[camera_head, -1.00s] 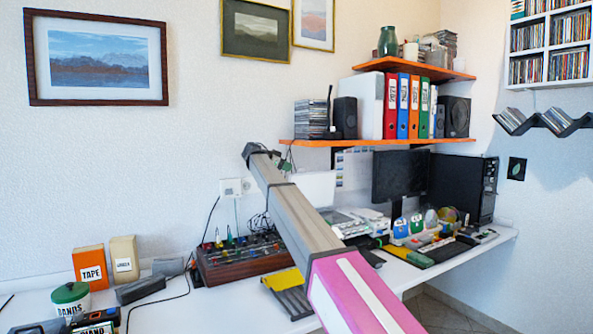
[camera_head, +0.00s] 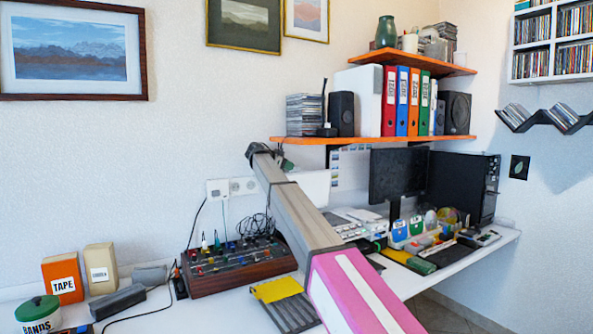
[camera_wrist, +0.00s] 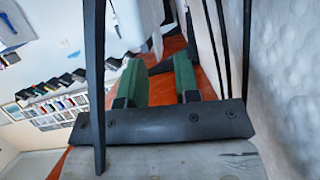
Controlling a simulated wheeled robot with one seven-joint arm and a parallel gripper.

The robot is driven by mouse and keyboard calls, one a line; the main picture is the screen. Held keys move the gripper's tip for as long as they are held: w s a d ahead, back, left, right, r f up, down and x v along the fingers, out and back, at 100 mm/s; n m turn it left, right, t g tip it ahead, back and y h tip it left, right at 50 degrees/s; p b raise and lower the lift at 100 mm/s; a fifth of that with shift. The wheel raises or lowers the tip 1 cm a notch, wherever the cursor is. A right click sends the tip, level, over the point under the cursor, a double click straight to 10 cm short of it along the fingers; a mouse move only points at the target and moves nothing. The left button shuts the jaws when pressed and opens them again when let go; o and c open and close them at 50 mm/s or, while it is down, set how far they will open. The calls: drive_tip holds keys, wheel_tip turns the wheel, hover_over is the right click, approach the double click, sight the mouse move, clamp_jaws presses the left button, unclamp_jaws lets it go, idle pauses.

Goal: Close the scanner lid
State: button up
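A white upright panel (camera_head: 315,187), which looks like the raised scanner lid, stands on the desk behind my arm in the head view. My arm covers its left part, and the scanner body below it is mostly hidden. My gripper (camera_head: 282,160) is at the far end of my arm, above and to the left of the panel in the picture. In the wrist view my gripper (camera_wrist: 160,75) has its two green fingertips apart with nothing between them. I cannot make out the lid for certain in the wrist view.
An orange shelf (camera_head: 300,140) with binders and speakers hangs above the panel. A mixer (camera_head: 235,268) and a yellow-topped grey object (camera_head: 277,290) are on the desk at left. A monitor (camera_head: 398,175) and computer tower (camera_head: 468,185) stand to the right.

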sight(297, 168)
drive_tip(key=x, duration=0.5)
drive_tip(key=shift+w+d+f, duration=0.1)
drive_tip(key=shift+d, duration=0.05)
clamp_jaws()
drive_tip(key=shift+d, duration=0.15)
idle(0.3)
